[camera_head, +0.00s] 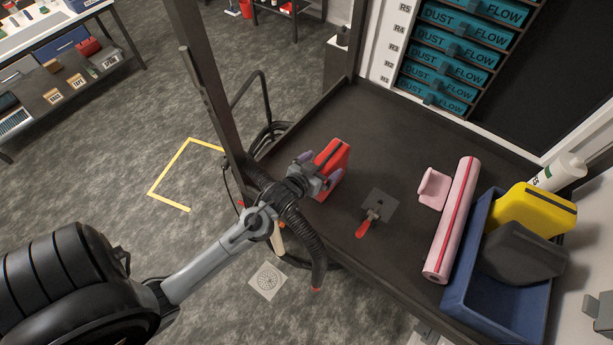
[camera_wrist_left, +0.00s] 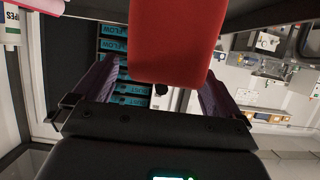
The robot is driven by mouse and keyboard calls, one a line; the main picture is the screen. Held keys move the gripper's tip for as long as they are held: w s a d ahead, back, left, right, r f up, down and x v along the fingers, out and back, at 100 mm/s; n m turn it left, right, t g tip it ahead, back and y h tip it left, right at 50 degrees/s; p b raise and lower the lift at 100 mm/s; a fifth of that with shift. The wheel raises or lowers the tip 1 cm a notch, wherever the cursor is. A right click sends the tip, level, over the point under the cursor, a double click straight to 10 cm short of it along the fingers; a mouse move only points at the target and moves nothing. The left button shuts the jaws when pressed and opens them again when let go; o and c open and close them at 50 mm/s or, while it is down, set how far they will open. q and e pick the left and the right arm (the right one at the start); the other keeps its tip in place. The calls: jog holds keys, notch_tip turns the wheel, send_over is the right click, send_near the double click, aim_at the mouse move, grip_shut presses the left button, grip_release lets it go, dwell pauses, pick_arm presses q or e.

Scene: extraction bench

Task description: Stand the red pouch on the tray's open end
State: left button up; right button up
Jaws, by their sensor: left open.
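The red pouch (camera_head: 334,160) stands on the dark bench top near its left edge. My left gripper (camera_head: 318,171) is at the pouch's near left side, with its purple fingers open and spread to either side of it. In the left wrist view the red pouch (camera_wrist_left: 175,40) fills the upper middle, between the two open fingers (camera_wrist_left: 155,85); I cannot tell whether they touch it. The blue tray (camera_head: 463,285) lies at the right of the bench. A yellow pouch (camera_head: 530,209) and a dark grey pouch (camera_head: 520,252) stand in its far part; its near part is empty. My right gripper is not in view.
A pink roll (camera_head: 453,217) lies along the tray's left side, with a small pink block (camera_head: 432,187) beside it. A red-handled scraper (camera_head: 370,218) lies mid-bench. A white tube (camera_head: 560,172) is behind the tray. A dark post (camera_head: 210,80) rises at the bench's left edge.

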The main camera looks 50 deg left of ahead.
pick_arm(q)
jog(key=b+v, duration=0.1)
jog(key=v, duration=0.8)
jog(key=s+d+f+m+g+h, duration=0.1)
jog(key=s+d+f+m+g, duration=0.1)
jog(key=s+d+g, duration=0.3)
jog(key=s+d+f+m+g+h, duration=0.1)
jog(key=s+d+f+g, duration=0.3)
jog(key=s, duration=0.6)
jog(key=shift+d+f+m+g+h, duration=0.25)
jog(key=shift+d+m+g+h, duration=0.15)
jog(key=shift+d+m, duration=0.25)
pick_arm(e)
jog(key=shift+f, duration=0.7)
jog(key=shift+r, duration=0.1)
